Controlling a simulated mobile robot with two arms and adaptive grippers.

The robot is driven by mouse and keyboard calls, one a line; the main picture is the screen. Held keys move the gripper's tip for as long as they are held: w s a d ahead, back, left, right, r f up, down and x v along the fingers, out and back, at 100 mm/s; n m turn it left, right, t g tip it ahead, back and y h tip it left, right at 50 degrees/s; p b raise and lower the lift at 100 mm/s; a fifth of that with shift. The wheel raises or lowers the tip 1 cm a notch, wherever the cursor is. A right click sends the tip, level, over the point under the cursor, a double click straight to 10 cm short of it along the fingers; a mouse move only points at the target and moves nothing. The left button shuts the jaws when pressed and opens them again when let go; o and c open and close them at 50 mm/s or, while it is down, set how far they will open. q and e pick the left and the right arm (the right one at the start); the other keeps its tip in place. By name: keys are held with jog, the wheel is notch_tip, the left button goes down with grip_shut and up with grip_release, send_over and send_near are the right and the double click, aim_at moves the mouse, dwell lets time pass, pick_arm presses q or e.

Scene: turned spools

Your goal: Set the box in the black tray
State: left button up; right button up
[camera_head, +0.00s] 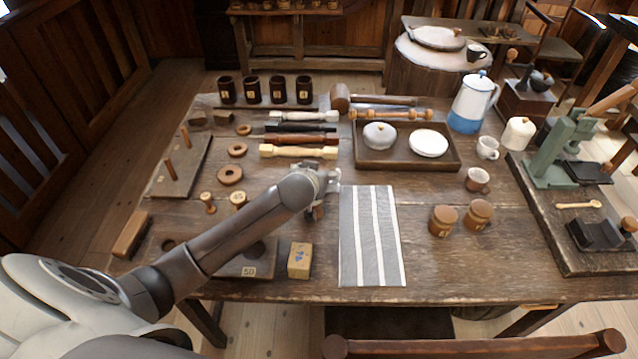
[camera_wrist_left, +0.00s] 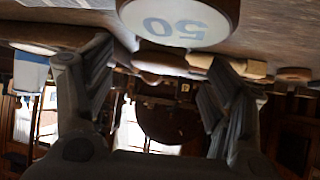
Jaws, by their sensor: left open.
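A small light wooden box (camera_head: 299,260) with blue marks on it sits near the table's front edge, left of the striped cloth. My left gripper (camera_head: 321,193) is open and empty over the table, beyond the box and near the cloth's far left corner. Its spread fingers (camera_wrist_left: 152,95) also show in the left wrist view. My right gripper is not in view.
The striped cloth (camera_head: 370,235) lies flat. A dark block (camera_head: 262,263) labelled 50 lies left of the box, partly behind my arm. A pale disc (camera_wrist_left: 180,20) marked 50 fills the top of the wrist view.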

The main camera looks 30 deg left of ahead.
pick_arm(q)
jog(key=shift+x, duration=1.8)
jog(key=c, duration=1.2)
